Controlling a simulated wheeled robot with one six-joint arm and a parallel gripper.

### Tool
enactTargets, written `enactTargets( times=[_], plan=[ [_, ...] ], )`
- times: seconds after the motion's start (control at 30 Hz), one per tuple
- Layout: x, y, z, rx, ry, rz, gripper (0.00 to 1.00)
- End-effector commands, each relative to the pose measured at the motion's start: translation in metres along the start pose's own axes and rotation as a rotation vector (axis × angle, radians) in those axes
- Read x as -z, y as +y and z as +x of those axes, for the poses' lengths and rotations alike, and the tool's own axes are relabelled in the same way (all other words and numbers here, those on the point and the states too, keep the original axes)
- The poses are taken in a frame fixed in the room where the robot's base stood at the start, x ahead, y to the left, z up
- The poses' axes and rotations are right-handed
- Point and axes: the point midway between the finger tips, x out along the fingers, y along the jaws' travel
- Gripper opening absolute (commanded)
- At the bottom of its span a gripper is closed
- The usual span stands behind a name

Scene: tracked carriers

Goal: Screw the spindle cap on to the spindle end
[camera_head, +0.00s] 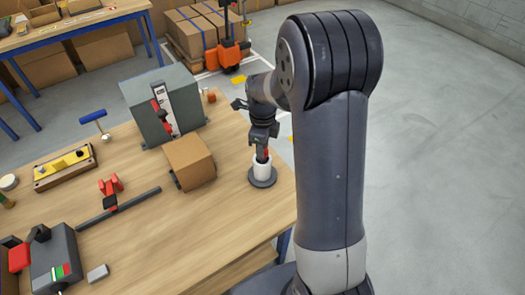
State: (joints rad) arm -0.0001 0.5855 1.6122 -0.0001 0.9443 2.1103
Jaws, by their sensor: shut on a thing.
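Directly below is a white upright cylinder (262,169) on a dark round base (262,180), which looks like the spindle end.
A cardboard box (190,161) stands left of the spindle, with a grey cabinet (165,108) behind it. A dark bar clamp (118,207) lies farther left. The wooden table (215,235) is bare in front. A grey-and-red device (55,262) stands at front left.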

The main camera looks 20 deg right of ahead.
Motion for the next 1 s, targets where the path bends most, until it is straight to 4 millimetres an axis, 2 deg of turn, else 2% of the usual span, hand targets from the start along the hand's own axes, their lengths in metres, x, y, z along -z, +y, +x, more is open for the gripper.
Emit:
enactTargets(
  times=[0.23, 0.8, 1.0],
  plan=[
    [-0.0003, -0.0003, -0.0007, 0.001, -0.001, 0.066, 0.16],
    [-0.0003, -0.0004, -0.0008, 0.001, -0.002, 0.698, 0.16],
    [-0.0003, -0.0005, -0.0009, 0.001, -0.002, 0.837, 0.16]
  ],
)
